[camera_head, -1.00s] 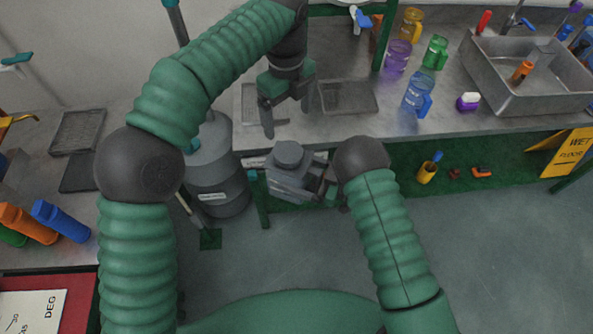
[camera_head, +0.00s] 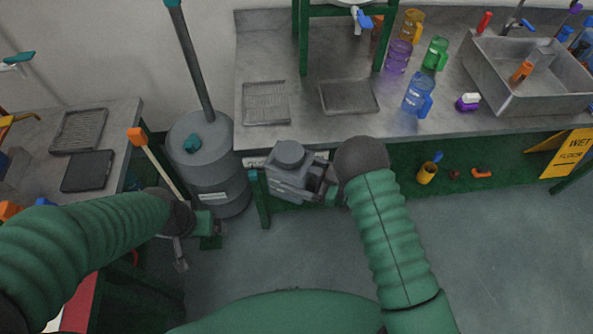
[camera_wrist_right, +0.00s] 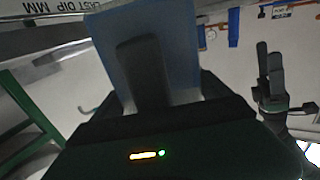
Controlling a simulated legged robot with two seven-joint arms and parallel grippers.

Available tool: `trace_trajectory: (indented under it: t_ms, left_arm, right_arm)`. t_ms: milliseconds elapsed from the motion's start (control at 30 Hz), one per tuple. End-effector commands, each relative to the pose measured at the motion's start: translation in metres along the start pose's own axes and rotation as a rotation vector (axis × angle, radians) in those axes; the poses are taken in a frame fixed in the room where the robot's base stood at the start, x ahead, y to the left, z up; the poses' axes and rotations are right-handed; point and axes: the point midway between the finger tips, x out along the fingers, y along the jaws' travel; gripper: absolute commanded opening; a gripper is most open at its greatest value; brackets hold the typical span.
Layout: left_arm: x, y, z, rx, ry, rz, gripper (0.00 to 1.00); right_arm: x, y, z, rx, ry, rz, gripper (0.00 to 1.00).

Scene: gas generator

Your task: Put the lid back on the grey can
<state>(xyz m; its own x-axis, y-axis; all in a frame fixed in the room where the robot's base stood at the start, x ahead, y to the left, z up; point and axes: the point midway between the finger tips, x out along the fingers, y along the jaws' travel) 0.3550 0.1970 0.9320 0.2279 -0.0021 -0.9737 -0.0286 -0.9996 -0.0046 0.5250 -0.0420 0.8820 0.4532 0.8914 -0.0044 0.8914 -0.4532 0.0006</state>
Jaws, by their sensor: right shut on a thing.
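In the right wrist view, a dark finger (camera_wrist_right: 143,70) lies against a blue-grey face of the held thing. The cap appears seated, but its fit is too small to judge. My left gripper (camera_head: 220,228) is low at the left, beside the large grey drum and apart from the can. Its finger opening is unclear.
A grey drum (camera_head: 224,188) with a teal piece (camera_head: 192,143) on top stands left of the can. The counter (camera_head: 290,60) carries two trays, coloured jugs and a sink (camera_head: 528,80). A long-handled tool (camera_head: 158,165) leans left.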

Motion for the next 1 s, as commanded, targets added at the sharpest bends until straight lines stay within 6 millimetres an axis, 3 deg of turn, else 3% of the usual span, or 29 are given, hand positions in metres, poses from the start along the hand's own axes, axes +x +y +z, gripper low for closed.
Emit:
trace_trajectory:
  t_ms: [400,633,767,1000]
  left_arm:
    - [0.000,-0.002,0.004,-0.032,0.003,0.000,0.88]
    - [0.001,-0.002,0.003,-0.030,0.000,0.000,0.88]
    - [0.001,-0.001,0.003,-0.030,0.000,0.000,0.88]
    - [0.001,-0.001,0.003,-0.029,0.000,0.000,0.88]
  right_arm:
    - [0.001,0.003,-0.005,-0.004,0.010,0.024,0.00]
    - [-0.009,0.028,-0.013,-0.001,0.007,0.307,0.00]
    - [-0.033,0.046,-0.019,0.000,0.004,0.539,0.00]
    - [-0.104,0.058,-0.034,0.000,0.003,0.930,0.00]
